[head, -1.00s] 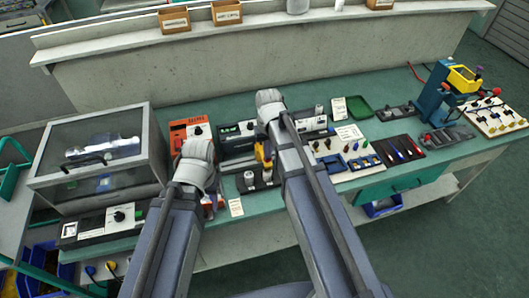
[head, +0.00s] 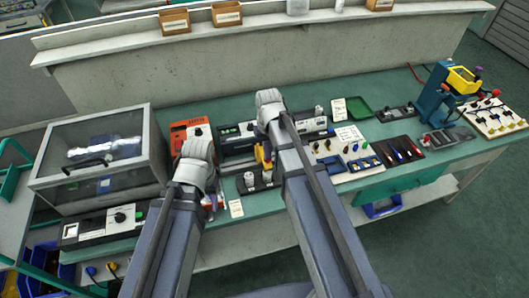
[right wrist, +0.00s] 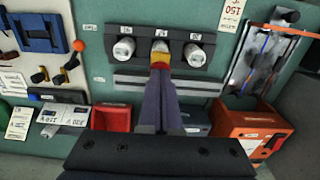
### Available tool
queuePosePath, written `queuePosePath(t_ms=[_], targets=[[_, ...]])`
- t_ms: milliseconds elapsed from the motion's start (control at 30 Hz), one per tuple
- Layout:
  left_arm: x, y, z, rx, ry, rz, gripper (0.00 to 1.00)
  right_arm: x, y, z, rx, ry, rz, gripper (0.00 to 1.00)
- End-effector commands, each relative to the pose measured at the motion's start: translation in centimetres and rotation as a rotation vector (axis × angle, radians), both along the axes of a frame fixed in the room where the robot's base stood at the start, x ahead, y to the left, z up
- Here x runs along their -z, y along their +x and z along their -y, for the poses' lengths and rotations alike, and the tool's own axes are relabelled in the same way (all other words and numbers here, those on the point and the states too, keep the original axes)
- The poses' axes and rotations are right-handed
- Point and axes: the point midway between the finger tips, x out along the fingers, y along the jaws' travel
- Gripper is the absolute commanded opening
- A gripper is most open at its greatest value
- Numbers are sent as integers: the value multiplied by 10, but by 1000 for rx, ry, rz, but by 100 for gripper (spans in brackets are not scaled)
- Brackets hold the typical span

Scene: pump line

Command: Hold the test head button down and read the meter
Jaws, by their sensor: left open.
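A black block with three white round heads (right wrist: 160,48) lies at the bench's front; part of it shows in the head view (head: 249,180). My right gripper (right wrist: 160,66) looks shut, its yellow and red tips at the middle head; I cannot tell whether they press it. The tips also show in the head view (head: 262,156). An orange box with a dial (head: 187,132) stands behind my left wrist, also in the right wrist view (right wrist: 255,132); no reading is legible. My left gripper (head: 212,203) is open beside the block, mostly hidden by its wrist.
A glass-fronted cabinet (head: 95,160) stands at the left. Black panels (head: 238,131) stand behind the block. A white card (head: 236,208) lies at the front edge. Coloured tools (head: 398,151) and a blue press (head: 436,95) are on the right.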

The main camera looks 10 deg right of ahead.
Motion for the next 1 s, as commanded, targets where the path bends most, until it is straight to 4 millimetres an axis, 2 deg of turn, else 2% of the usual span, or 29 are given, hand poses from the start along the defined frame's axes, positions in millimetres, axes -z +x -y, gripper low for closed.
queuePosePath(t_ms=[100, 800, 1000], targets=[[-12, 0, 0, 0, 0, 0, 56, -12, 0, 0, 0, 0, 0, 0], [-59, 0, 0, 2, 0, 0, 56, -59, 0, 0, 0, 0, 1, 0], [-65, 0, 0, 2, 0, 0, 56, -64, 0, 0, 0, 0, 1, 0]])
